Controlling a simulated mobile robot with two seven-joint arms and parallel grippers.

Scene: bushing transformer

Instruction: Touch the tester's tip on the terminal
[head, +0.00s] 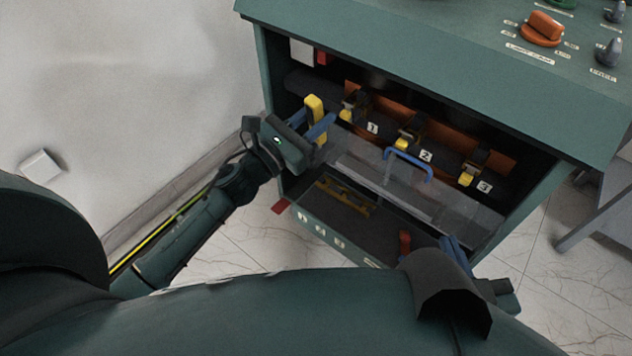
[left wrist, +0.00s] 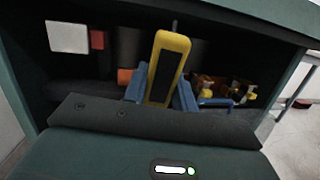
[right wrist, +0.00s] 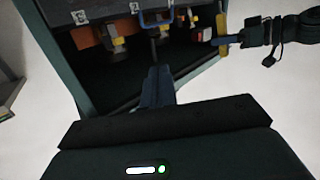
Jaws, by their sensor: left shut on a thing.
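My left gripper (head: 318,130) is shut on a yellow tester (head: 315,106) at the left end of the cabinet opening. In the left wrist view the tester (left wrist: 168,62) stands nearly upright between the blue fingers, its thin dark tip (left wrist: 174,26) pointing up. Terminals numbered 1 (head: 354,104), 2 (head: 411,129) and 3 (head: 474,165) sit in a row inside the cabinet, with yellow parts. The tester is left of terminal 1, apart from it in the head view. My right gripper (head: 455,252) is low at the cabinet front; its blue fingers (right wrist: 157,88) look together and empty.
A clear cover with a blue handle (head: 408,160) lies across the opening in front of the terminals. A tray-like dark panel (head: 340,222) is below it. The cabinet's green top (head: 440,50) overhangs the terminals. A red handle (head: 405,243) stands near my right gripper.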

